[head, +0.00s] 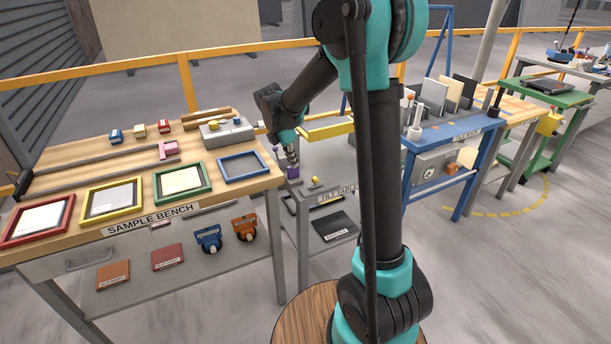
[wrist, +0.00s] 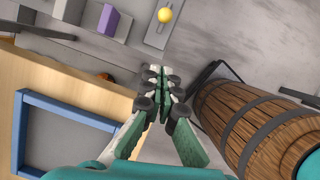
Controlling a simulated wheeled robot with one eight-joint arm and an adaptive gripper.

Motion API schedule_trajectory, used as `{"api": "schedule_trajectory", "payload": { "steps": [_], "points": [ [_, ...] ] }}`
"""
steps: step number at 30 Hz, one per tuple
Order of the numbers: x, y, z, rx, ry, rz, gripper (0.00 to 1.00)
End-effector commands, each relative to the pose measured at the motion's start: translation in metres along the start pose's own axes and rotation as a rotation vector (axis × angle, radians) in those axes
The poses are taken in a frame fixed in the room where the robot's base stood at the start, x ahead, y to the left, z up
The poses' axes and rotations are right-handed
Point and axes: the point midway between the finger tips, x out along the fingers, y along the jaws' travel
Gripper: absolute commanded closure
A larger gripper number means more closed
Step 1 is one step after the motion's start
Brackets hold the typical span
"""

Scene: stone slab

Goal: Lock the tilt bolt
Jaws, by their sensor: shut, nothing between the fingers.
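The grey tilt table (head: 328,199) stands between the sample bench and the blue rack. A yellow ball knob (head: 314,181) on a short grey rod sits on a grey plate at its front; it looks like the tilt bolt's handle. The knob also shows at the top of the wrist view (wrist: 165,15). My gripper (head: 293,161) is over the left side of the tilt table, close to a purple block (head: 293,172). In the wrist view my gripper (wrist: 158,76) has its fingers together and empty, apart from the knob. Whether the bolt is locked I cannot tell.
The sample bench (head: 150,226) with coloured frames is at left; its blue frame (wrist: 22,130) lies near my gripper. A yellow-edged plate (head: 327,131) rises behind the tilt table. The blue rack (head: 452,134) stands at right. A black tray (head: 333,226) sits below.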

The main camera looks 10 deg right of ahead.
Motion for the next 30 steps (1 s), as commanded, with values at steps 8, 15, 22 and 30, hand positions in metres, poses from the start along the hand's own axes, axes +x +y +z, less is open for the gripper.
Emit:
{"api": "schedule_trajectory", "payload": {
  "steps": [8,15,22,30],
  "points": [
    [0.000,0.002,0.000,-0.015,-0.001,-0.002,1.00],
    [0.009,0.002,0.000,-0.013,-0.001,-0.002,1.00],
    [0.047,0.002,0.000,-0.011,-0.001,-0.001,1.00],
    [0.100,0.002,0.000,-0.011,-0.001,-0.002,1.00]
  ]
}}
